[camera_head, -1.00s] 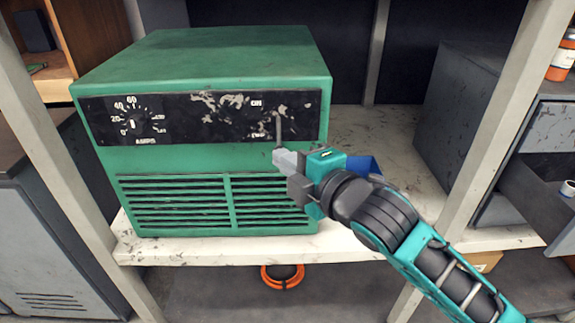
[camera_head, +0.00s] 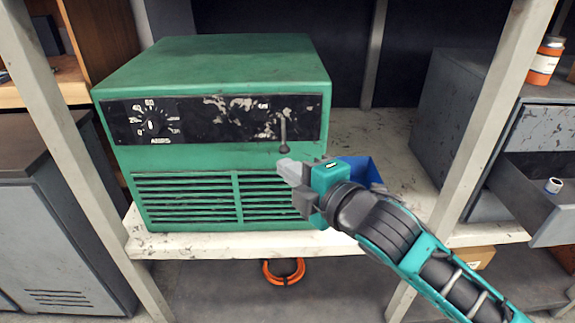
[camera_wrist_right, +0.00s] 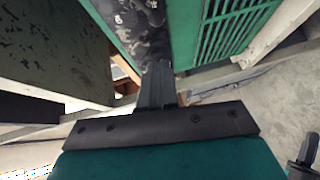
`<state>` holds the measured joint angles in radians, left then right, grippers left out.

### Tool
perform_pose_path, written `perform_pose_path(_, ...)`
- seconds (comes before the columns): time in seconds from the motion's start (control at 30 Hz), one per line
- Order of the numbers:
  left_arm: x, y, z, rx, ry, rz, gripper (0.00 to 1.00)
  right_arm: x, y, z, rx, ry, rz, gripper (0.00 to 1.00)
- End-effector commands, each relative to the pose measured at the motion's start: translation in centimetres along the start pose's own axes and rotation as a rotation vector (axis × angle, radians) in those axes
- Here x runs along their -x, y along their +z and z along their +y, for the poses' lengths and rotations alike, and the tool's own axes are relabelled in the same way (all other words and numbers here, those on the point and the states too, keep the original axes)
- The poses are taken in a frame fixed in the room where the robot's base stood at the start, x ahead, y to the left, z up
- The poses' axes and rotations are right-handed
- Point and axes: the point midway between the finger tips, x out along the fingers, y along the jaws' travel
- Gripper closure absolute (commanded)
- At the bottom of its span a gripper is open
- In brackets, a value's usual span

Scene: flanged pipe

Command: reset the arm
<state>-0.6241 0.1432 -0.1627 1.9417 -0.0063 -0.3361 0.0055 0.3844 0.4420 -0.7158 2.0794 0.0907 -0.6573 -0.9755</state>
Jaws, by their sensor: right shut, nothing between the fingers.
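My right gripper (camera_head: 284,167) is shut and empty, in front of the green machine's right side. Its tips show just below the knob of a small grey lever (camera_head: 283,132), which points down on the machine's black panel. I see a small gap between tips and knob. The green machine (camera_head: 210,66) stands on a pale shelf, with a dial at the panel's left and slotted vents below. In the right wrist view, the shut fingers (camera_wrist_right: 157,82) point toward the black panel (camera_wrist_right: 140,30). The lever cannot be made out there.
Shelf posts stand at left (camera_head: 75,140) and right (camera_head: 470,130). A blue bin (camera_head: 362,170) is partly behind my right gripper. An orange ring (camera_head: 283,272) lies below the shelf. A grey cabinet with an open drawer (camera_head: 535,195) stands at right.

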Motion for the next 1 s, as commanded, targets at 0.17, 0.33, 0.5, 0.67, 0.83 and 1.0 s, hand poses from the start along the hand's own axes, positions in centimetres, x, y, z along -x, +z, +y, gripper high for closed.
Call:
perform_pose_path(0.17,0.1,0.7,0.1,0.0,0.001,-0.011,0.57,4.1,0.0,-0.1,0.003,-0.002,0.001,1.0)
perform_pose_path(0.33,-0.1,0.8,0.0,-0.001,0.001,-0.009,0.57,7.0,-0.1,0.0,0.002,-0.002,0.001,1.0)
perform_pose_path(0.5,-0.2,0.8,0.0,-0.001,0.001,-0.008,0.57,8.7,-0.1,0.0,0.0,-0.001,0.0,1.0)
perform_pose_path(0.67,-0.4,0.4,-0.1,-0.002,-0.001,0.001,0.57,9.1,-0.1,0.1,-0.004,0.0,0.0,1.0)
perform_pose_path(0.83,-0.5,0.2,-0.1,-0.002,-0.001,0.006,0.57,8.6,0.8,-2.3,-0.173,-0.017,-0.032,1.0)
perform_pose_path(1.0,-0.5,0.2,-0.1,-0.002,-0.001,0.005,0.57,8.6,3.4,-9.7,-0.614,-0.053,-0.155,1.0)
